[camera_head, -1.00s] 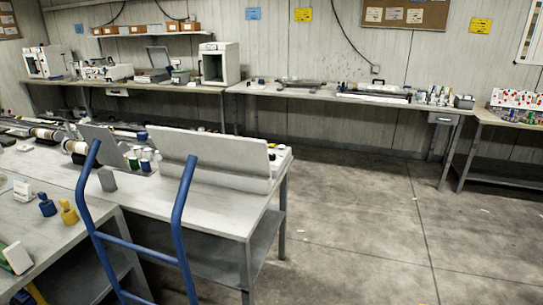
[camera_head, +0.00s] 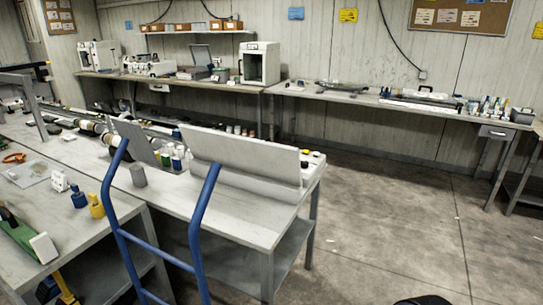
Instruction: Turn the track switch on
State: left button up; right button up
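I cannot make out the track switch for certain. A small white box (camera_head: 58,181) stands on the near left table, too small to read as a switch. Small red and yellow round parts (camera_head: 312,153) show at the right end of the middle table, partly hidden behind an upright grey panel (camera_head: 245,160). Neither of my grippers is in view.
A blue tubular frame (camera_head: 190,235) stands in front of the middle table (camera_head: 230,221). Blue (camera_head: 78,196) and yellow (camera_head: 96,205) pieces stand on the near left table (camera_head: 75,240). Workbenches (camera_head: 380,98) line the back wall. The concrete floor (camera_head: 400,215) at right is clear.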

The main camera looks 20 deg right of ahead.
aim_at(304, 164)
jog(key=i+l+u, duration=0.1)
jog(key=l, duration=0.2)
jog(key=i+l+u, duration=0.25)
jog(key=l, duration=0.4)
jog(key=i+l+u, duration=0.15)
jog(key=l, duration=0.2)
jog(key=i+l+u, duration=0.1)
jog(key=l, duration=0.25)
jog(key=i+l, duration=0.15)
jog(key=l, duration=0.3)
jog(key=i+l, duration=0.1)
jog(key=l, duration=0.35)
jog(key=i+l, duration=0.15)
jog(key=l, duration=0.3)
jog(key=i+l, duration=0.1)
jog(key=l, duration=0.35)
jog(key=i+l, duration=0.15)
jog(key=l, duration=0.3)
jog(key=u, duration=0.05)
